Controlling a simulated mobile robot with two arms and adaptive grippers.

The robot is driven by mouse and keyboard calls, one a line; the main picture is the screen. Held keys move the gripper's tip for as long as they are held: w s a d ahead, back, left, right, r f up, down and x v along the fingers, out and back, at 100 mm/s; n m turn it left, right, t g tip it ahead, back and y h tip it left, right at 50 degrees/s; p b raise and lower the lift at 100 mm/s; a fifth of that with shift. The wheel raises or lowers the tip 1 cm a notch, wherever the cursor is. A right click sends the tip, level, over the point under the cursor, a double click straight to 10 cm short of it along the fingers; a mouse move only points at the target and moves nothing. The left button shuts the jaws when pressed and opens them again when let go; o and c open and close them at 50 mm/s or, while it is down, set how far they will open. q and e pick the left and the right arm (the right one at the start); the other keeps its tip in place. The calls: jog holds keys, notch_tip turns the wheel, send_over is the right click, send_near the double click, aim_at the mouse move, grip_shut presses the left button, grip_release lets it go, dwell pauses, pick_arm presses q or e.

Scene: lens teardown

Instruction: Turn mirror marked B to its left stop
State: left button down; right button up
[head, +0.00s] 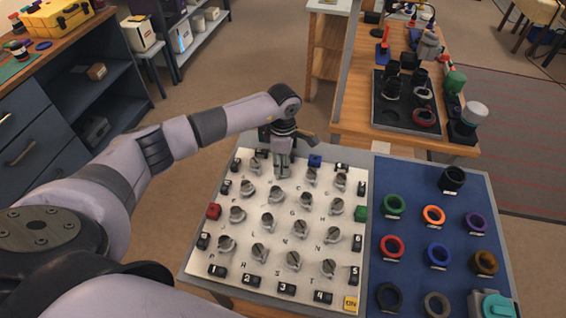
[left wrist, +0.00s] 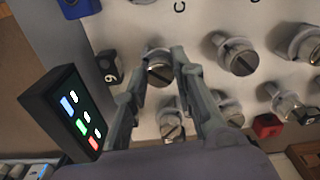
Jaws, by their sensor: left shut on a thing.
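My left gripper (head: 283,165) reaches down over the far row of a white board (head: 290,215) that carries rows of grey slotted knobs. In the left wrist view its two fingers (left wrist: 160,80) are shut on a grey knob (left wrist: 159,67), one finger on each side. The slot across the knob's face shows between the fingertips. In the head view the gripper hides most of this knob. No letter B can be read, so I cannot tell this knob's mark. A letter C shows near the top of the wrist view. My right gripper is not in view.
Neighbouring knobs (head: 311,176) stand close by. Numbered black blocks, a blue block (head: 315,161), a red block (head: 213,211) and a green block (head: 361,213) line the board's edges. A blue panel (head: 410,225) with coloured rings lies to the right. A wooden bench (head: 350,120) stands behind.

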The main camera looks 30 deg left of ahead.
pick_arm(q)
jog(key=n+b, duration=0.1)
jog(key=n, duration=0.3)
jog(key=shift+f, duration=0.1)
jog(key=n+b, duration=0.1)
jog(key=n, duration=0.3)
jog(key=shift+n, duration=0.3)
jog(key=n+b, duration=0.1)
jog(key=n, duration=0.3)
jog(key=shift+n, duration=2.3)
jog(key=c, duration=1.3)
grip_release()
jog(key=shift+r, duration=0.2)
